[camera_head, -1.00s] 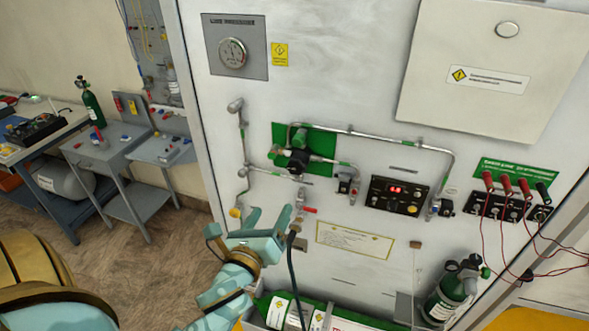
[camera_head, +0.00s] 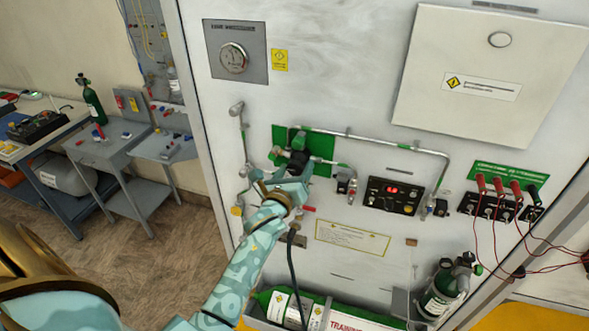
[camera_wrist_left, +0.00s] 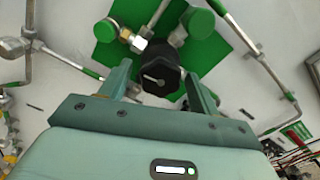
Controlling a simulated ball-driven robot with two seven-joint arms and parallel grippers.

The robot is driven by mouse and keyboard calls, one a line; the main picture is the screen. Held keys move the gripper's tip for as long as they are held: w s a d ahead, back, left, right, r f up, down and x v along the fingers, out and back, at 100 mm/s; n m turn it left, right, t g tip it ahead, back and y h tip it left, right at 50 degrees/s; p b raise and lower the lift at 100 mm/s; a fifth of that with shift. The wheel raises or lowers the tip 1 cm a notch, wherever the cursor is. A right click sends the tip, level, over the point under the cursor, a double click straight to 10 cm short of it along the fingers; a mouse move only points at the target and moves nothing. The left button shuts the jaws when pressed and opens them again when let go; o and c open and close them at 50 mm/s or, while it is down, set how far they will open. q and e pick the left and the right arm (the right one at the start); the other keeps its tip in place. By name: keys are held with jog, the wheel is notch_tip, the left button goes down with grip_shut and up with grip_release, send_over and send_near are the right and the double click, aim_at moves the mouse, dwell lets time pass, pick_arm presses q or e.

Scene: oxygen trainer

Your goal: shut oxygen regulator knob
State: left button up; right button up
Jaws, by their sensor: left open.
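The oxygen regulator's black knob (camera_head: 298,159) is on the green plate (camera_head: 320,150) on the white panel, partly hidden behind my left gripper (camera_head: 284,174). In the left wrist view the black knob (camera_wrist_left: 160,72) is in the upper middle, facing the camera, with metal fittings and a green cap (camera_wrist_left: 198,21) beside it. The left fingers show on either side of the knob, open, with a visible gap to the left of it. Whether a finger touches the knob I cannot tell. My right gripper is not in view.
Metal pipes (camera_head: 390,142) run across the panel around the regulator. A control box with a red display (camera_head: 391,195) is to the right. A grey cart (camera_head: 110,150) stands to the left.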

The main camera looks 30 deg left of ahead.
pick_arm(q)
jog(key=c, duration=1)
jog(key=shift+o, duration=0.2)
